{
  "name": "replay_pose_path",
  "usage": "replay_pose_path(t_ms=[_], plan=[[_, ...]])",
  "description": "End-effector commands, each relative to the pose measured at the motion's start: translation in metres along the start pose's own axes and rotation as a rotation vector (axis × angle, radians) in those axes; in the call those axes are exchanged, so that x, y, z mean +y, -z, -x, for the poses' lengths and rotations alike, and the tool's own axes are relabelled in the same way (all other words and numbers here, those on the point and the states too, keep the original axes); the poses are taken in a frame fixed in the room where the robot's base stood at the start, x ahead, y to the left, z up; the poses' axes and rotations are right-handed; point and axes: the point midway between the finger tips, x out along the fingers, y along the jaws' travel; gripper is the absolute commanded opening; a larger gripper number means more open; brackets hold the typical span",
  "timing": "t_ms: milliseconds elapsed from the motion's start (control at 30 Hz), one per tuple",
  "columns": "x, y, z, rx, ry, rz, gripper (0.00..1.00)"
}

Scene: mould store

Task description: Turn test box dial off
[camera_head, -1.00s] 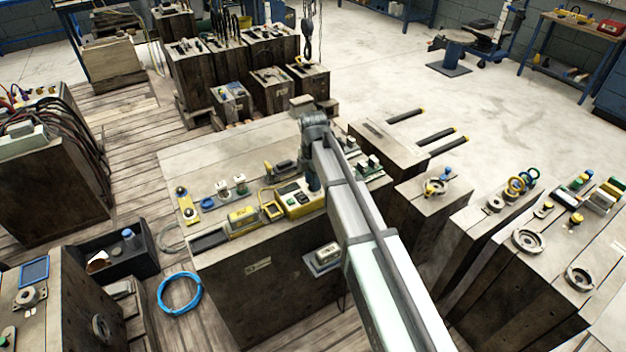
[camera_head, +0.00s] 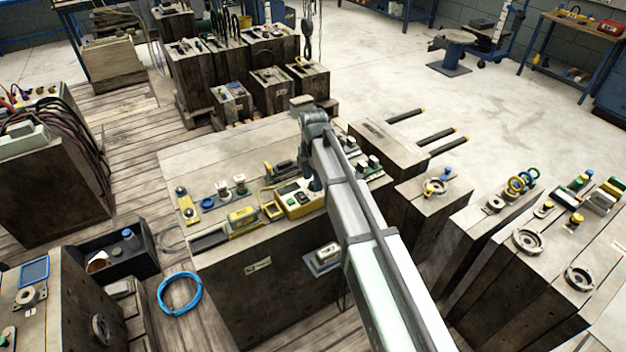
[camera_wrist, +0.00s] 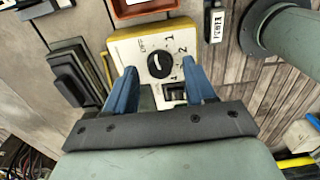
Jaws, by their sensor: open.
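The test box (camera_head: 297,207) is a cream-and-yellow box near the front of the wooden-sided block, partly hidden by my arm in the head view. In the wrist view the test box (camera_wrist: 122,47) shows its face, with a round black dial (camera_wrist: 160,64) bearing a white mark. "OFF" is printed at the dial's upper left; numbers run down its right side. A dark socket or switch sits below the dial. My gripper (camera_wrist: 162,72) is open, its two blue fingers on either side of the dial's lower part. I cannot tell whether they touch it. My gripper (camera_head: 314,184) is above the box's right end.
A yellow meter (camera_head: 243,217) lies left of the box. A dark device (camera_wrist: 75,77) is left of the box in the wrist view, and an orange-rimmed tray (camera_wrist: 140,8) lies above it. A grey round pipe or post (camera_wrist: 285,30) stands at right.

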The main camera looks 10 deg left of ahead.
Motion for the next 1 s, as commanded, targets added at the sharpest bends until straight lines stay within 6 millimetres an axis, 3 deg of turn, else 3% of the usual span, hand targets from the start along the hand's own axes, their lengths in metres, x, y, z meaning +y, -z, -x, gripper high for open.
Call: replay_pose_path(t_ms=[600, 800, 1000], plan=[[0.001, 0.000, 0.101, -0.001, -0.002, 0.000, 0.55], [0.001, 0.000, 0.122, 0.000, 0.000, 0.000, 0.55], [0.000, 0.000, 0.130, 0.000, 0.001, 0.000, 0.55]])
